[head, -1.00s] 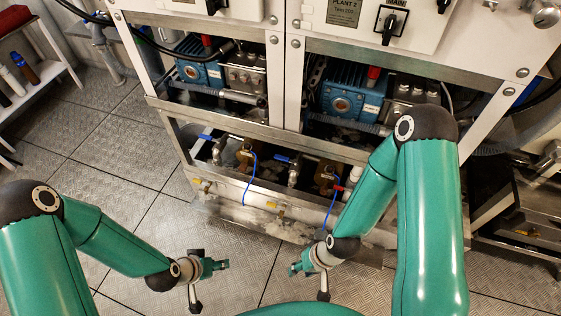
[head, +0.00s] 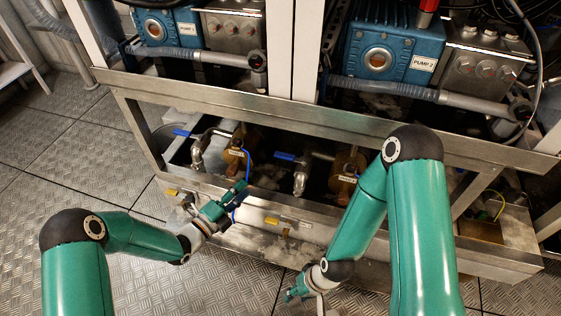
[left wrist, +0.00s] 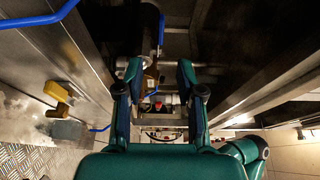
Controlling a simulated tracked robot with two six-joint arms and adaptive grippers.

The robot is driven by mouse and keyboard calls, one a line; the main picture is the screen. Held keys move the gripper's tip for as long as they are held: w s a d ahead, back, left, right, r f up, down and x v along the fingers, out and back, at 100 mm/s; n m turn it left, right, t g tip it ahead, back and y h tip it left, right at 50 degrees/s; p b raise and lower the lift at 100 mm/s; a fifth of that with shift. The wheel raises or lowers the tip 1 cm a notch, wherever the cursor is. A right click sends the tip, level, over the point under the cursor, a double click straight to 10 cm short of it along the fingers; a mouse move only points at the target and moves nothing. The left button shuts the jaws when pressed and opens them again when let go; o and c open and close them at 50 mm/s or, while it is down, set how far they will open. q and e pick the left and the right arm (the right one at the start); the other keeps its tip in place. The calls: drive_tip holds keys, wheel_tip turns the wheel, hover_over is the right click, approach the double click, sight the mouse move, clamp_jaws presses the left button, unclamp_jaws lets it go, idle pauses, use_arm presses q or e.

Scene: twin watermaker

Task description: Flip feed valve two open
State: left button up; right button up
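Two blue-handled valves sit in the open recess of the lower frame. The left one has its blue lever (head: 183,132) pointing left. The right one, below Pump 2, has its blue lever (head: 285,156) pointing left from a metal elbow. I cannot read which is feed valve two. My left gripper (head: 238,192) is at the front of the frame, below and between these levers; in the left wrist view its fingers (left wrist: 160,75) are apart with nothing clearly between them. My right gripper (head: 293,294) hangs low before the frame, away from the valves; its opening is unclear.
A front pipe carries yellow-handled valves (head: 280,219); a yellow handle also shows in the left wrist view (left wrist: 57,91). A steel beam (head: 230,108) crosses above the recess. Pump 2 (head: 390,45) stands above. Thin blue hoses hang near my left gripper. Floor is clear at left.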

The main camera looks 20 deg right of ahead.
sight(280, 158)
use_arm(q)
drive_tip(key=shift+s+d+b+x, duration=0.15)
drive_tip(key=shift+b+x, duration=0.95)
drive_tip(key=shift+x, duration=3.1)
drive_tip(key=shift+s+d+b+x, duration=0.15)
drive_tip(key=shift+b+x, duration=0.95)
drive_tip(key=shift+x, duration=3.15)
drive_tip(key=shift+s, duration=0.1)
clamp_jaws()
